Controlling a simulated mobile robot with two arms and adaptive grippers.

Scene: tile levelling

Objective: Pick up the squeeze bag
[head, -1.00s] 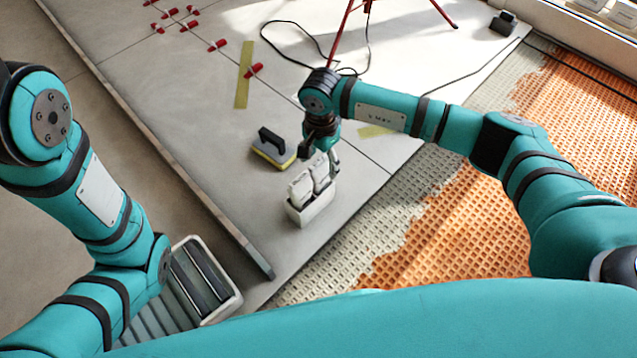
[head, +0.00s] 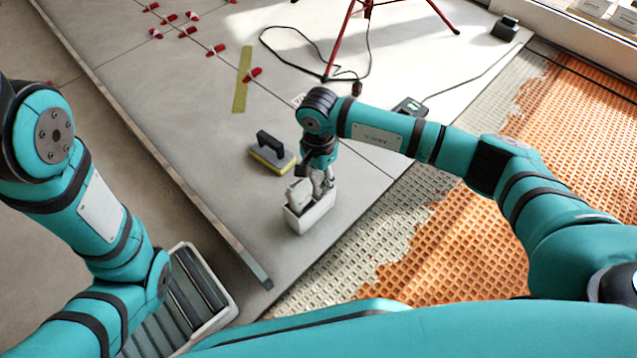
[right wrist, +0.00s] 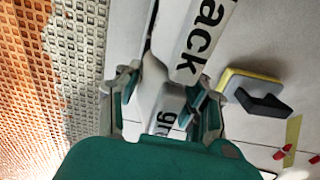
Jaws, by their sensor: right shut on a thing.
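My right gripper (head: 323,185) reaches down into a small white box (head: 312,218) on the tiled floor. In the right wrist view, the fingers of this gripper (right wrist: 168,102) are shut on a white squeeze bag (right wrist: 160,95) with dark letters "gr". In the head view the gripper mostly hides that bag, which is still at the box. A second white bag (head: 299,193) stands beside it in the box; in the right wrist view it bears large letters "ack" (right wrist: 205,30). My left arm shows at the left, but its gripper is out of view.
A black-handled yellow sponge float (head: 272,152) lies behind the box. Red levelling pieces (head: 215,50), a yellow strip (head: 242,80), a red tripod (head: 345,40) and a cable lie farther back. A ribbed grey tray (head: 215,290) is at lower left. Orange matting (head: 450,250) lies right.

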